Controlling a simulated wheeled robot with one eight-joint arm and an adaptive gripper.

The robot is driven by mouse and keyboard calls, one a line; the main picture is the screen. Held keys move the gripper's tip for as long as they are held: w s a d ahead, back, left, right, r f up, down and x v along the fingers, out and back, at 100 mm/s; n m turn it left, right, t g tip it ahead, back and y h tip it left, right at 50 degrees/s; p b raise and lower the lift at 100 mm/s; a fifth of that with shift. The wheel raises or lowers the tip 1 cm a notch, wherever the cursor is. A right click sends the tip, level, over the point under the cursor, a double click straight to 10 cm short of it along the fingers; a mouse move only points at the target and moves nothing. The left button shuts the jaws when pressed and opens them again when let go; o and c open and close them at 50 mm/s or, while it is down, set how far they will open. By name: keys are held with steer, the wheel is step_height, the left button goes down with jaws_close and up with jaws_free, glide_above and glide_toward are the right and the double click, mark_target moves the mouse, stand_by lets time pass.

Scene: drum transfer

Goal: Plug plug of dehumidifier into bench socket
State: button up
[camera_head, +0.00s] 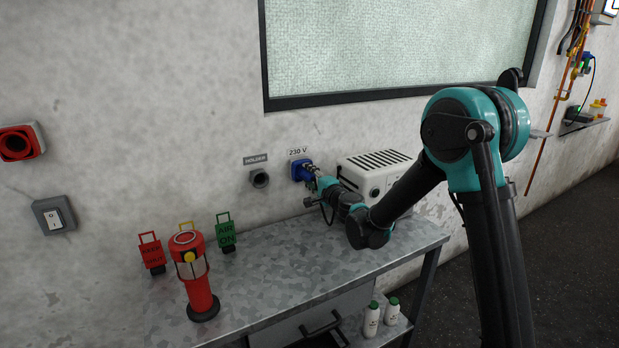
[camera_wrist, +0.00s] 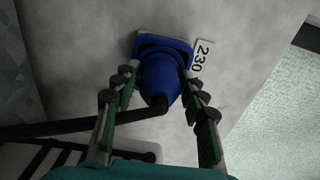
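The blue plug (camera_wrist: 159,88) points into the blue bench socket (camera_wrist: 164,40) on the wall, marked 230 V. The two meet with no visible gap, but how deep the plug sits is hidden. The socket also shows in the head view (camera_head: 298,170). A black cable leaves the plug's near end and runs left in the wrist view. My gripper (camera_wrist: 159,85) has one finger on each side of the plug, with narrow gaps seeming to show beside it, so it looks open around it. It is small in the head view (camera_head: 318,181). The white dehumidifier (camera_head: 372,172) stands on the bench, partly behind my arm.
The metal bench (camera_head: 262,268) has free room in its middle. White bottles (camera_head: 371,320) are below.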

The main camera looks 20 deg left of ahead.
steer(key=shift+o, duration=1.1)
steer(key=shift+s+d, duration=0.1)
steer(key=v, duration=1.1)
steer(key=shift+s+d, duration=0.3)
